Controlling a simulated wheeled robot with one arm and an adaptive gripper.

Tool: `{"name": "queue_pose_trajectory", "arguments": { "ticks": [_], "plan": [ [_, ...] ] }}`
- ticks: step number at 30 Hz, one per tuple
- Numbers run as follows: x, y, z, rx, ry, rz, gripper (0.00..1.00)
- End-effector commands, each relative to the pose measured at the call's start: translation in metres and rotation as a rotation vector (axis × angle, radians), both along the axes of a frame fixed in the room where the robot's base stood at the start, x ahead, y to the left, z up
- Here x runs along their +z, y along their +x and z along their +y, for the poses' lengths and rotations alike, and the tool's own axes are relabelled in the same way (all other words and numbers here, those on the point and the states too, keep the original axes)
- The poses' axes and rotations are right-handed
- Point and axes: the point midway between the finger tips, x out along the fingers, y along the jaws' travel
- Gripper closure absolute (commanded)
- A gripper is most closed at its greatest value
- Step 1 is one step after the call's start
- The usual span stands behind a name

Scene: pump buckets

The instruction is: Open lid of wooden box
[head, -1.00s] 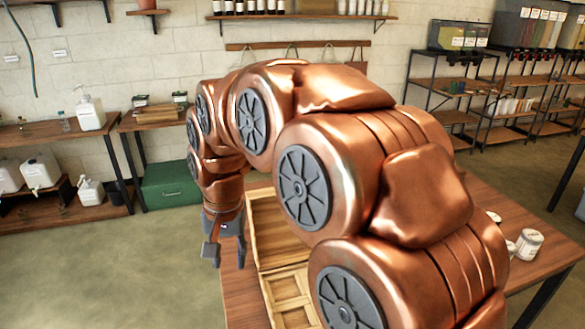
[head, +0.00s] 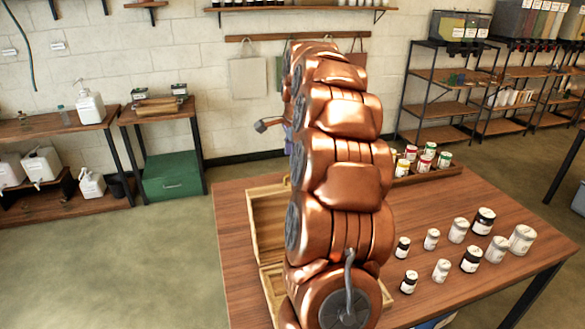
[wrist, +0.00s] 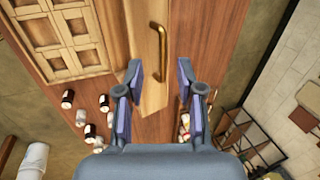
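The wooden box (head: 272,284) stands on the table, partly hidden behind my arm. Its lid (head: 268,222) looks raised, with its framed inner side showing; its exact angle is unclear. In the wrist view, the box's compartments (wrist: 62,42) are at upper left. The light lid panel (wrist: 113,38) lies beside them, with a brass handle (wrist: 161,56) near its edge. My gripper (wrist: 160,72) is open, its fingers apart on either side of the handle's line in the picture; I see no contact. In the head view only part of my gripper (head: 268,125) shows, beyond my arm.
Several jars (head: 458,230) stand on the right of the wooden table (head: 500,205), with more in a tray (head: 440,174) at the back. A green chest (head: 172,175) is under a side table at left. The floor left of the table is clear.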

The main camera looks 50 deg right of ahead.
Motion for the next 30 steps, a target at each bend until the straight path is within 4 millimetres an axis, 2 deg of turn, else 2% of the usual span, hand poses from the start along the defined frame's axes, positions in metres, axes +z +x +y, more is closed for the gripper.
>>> {"name": "queue_pose_trajectory", "arguments": {
  "ticks": [3,7,21,30],
  "plan": [
    [-0.001,0.0,-0.01,-0.032,0.001,-0.006,0.63],
    [-0.009,0.002,-0.012,-0.037,0.001,-0.007,0.63],
    [-0.067,0.017,-0.019,-0.033,0.004,-0.002,0.63],
    [-0.074,0.019,-0.021,-0.033,0.0,-0.007,0.63]
  ]
}}
